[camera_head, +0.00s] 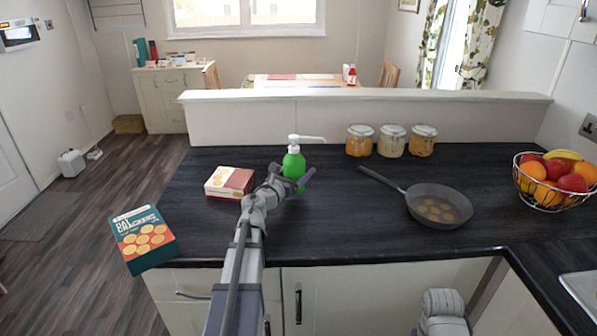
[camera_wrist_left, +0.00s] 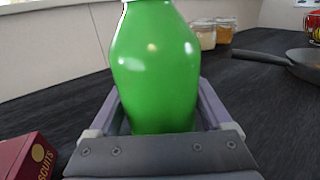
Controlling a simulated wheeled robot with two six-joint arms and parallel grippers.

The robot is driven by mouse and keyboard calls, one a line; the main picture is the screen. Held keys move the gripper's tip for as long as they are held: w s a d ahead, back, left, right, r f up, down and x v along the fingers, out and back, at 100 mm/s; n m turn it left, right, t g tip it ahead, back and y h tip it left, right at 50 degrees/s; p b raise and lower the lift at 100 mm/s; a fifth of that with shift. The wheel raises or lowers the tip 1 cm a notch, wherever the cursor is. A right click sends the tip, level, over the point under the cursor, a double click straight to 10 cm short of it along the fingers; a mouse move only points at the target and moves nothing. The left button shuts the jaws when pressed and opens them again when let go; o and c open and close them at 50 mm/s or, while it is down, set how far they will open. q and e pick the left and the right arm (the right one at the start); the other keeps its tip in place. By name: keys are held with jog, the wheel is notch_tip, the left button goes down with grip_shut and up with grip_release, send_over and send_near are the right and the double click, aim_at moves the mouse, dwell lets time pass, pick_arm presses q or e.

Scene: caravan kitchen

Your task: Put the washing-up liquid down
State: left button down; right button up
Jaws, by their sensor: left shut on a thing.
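The washing-up liquid is a green bottle (camera_head: 294,163) with a white pump top, upright over the dark worktop (camera_head: 330,220) near the low back wall. My left gripper (camera_head: 293,177) is shut around its lower body. In the left wrist view, the green bottle (camera_wrist_left: 155,75) stands between the two fingers of my left gripper (camera_wrist_left: 157,100). The bottle's base is hidden by the gripper, so I cannot tell whether it touches the worktop. My right gripper is not in view; only part of my right arm shows at the bottom right.
A red and cream box (camera_head: 229,182) lies left of the bottle. A teal cracker box (camera_head: 144,238) is at the worktop's left edge. Three jars (camera_head: 391,141) stand behind, right of the bottle. A frying pan (camera_head: 439,205) and a fruit basket (camera_head: 555,180) are at right. The front middle is clear.

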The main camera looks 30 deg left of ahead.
aim_at(294, 143)
pick_arm(q)
notch_tip(294, 143, up, 11)
jog(key=p, duration=0.9)
jog(key=shift+f, duration=0.3)
jog(key=shift+d, duration=0.1)
